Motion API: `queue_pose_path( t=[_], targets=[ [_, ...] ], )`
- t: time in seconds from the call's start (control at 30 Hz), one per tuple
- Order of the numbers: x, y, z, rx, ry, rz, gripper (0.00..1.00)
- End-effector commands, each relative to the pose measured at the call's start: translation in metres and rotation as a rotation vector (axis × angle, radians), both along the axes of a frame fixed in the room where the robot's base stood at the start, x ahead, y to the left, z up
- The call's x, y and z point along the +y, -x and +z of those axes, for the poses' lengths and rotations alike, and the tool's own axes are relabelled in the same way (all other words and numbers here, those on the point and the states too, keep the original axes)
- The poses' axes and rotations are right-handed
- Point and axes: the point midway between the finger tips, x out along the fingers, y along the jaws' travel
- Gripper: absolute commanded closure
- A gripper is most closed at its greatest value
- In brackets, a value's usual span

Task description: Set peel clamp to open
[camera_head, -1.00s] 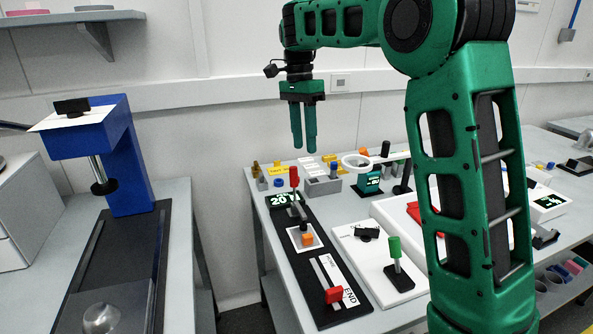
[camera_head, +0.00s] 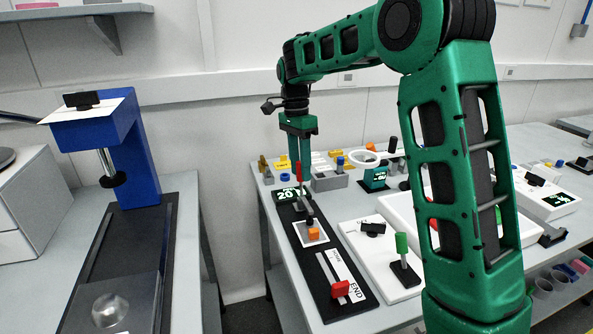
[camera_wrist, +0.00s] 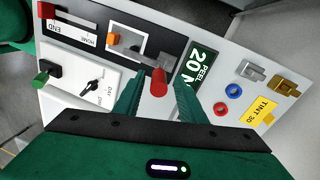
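The peel rig is a long black base (camera_head: 328,306) with a "PEEL 20 N" display (camera_head: 290,195) at its far end, also in the wrist view (camera_wrist: 199,66). Beside the display, a red-tipped lever (camera_wrist: 158,83) on a grey arm stands upright; it appears to be the clamp handle. My gripper (camera_head: 300,180) points down over it. In the wrist view its two fingers (camera_wrist: 156,98) are apart, one on each side of the red handle. I cannot tell whether either finger touches it. The fingers partly hide the handle in the head view.
An orange block (camera_head: 313,234) sits on a white square nearer me, with a red slide knob (camera_head: 340,289) at the "END" label. A white panel to the right carries a green-tipped lever (camera_head: 402,243) and black knob (camera_head: 373,229). A blue press (camera_head: 140,150) stands left.

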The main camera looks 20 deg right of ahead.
Motion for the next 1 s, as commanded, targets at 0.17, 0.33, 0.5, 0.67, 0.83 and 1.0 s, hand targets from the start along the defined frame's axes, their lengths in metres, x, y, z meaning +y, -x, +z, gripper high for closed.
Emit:
queue_pose_path(
  t=[0.17,0.33,0.5,0.67,0.83,1.0],
  targets=[
    [-0.0002,0.0015,-0.0063,0.001,-0.001,0.001,0.63],
    [-0.0001,0.0014,-0.0065,0.000,0.000,0.001,0.63],
    [0.0000,0.0014,-0.0063,0.000,0.000,0.001,0.92],
    [0.0097,0.0011,-0.0062,0.000,-0.001,0.006,1.00],
    [0.0045,-0.0011,-0.0064,0.014,-0.002,0.006,1.00],
    [0.0038,-0.0061,-0.0081,0.076,-0.002,0.007,1.00]
  ],
)
